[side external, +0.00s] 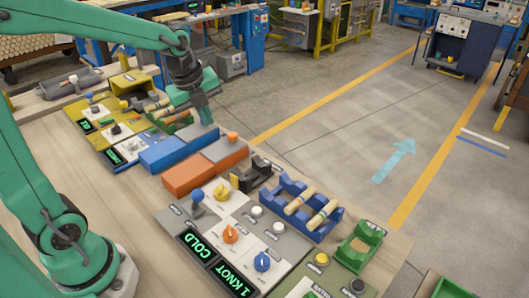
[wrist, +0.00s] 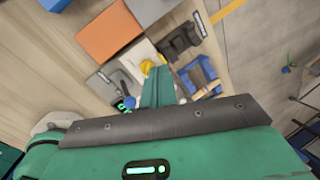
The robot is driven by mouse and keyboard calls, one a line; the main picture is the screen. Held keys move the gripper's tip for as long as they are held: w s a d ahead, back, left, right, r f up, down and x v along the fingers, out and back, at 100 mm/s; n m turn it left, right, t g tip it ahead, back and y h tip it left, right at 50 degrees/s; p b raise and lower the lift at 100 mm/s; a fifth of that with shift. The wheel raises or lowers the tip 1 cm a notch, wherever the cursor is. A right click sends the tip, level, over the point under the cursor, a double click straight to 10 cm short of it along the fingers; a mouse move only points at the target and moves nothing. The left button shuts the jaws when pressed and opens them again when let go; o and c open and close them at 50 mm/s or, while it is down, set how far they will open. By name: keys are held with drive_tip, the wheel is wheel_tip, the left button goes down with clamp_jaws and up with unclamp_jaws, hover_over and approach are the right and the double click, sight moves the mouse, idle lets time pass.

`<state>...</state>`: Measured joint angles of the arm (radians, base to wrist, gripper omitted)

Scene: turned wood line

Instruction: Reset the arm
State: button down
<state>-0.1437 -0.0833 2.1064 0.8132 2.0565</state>
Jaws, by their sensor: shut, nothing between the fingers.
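My gripper (side external: 206,118) is shut and empty. In the side external view it points down above the far part of the workbench, over the blue and grey blocks. In the wrist view my gripper (wrist: 158,72) shows its green fingers together, with the bench beyond them. I cannot tell exactly how high the tips are above the blocks. My green arm reaches across from the left.
The wooden bench (side external: 142,206) carries an orange block (side external: 190,178), a blue block (side external: 160,155), a blue rack (side external: 320,217) with turned wood pieces, a green tray (side external: 360,243) and panels with knobs and displays. Open floor lies beyond the bench.

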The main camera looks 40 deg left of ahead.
drive_tip(key=s+d+r+n+t, duration=0.1)
drive_tip(key=s+d+n, duration=0.1)
drive_tip(key=s+n, duration=0.5)
drive_tip(key=s+d+r+n+t, duration=0.1)
drive_tip(key=s+d+r+n, duration=0.1)
drive_tip(key=s+n, duration=0.6)
drive_tip(key=shift+d+n+h, duration=0.3)
drive_tip(key=shift+d+n, duration=0.4)
drive_tip(key=shift+n, duration=2.8)
drive_tip(key=shift+s+r, duration=0.1)
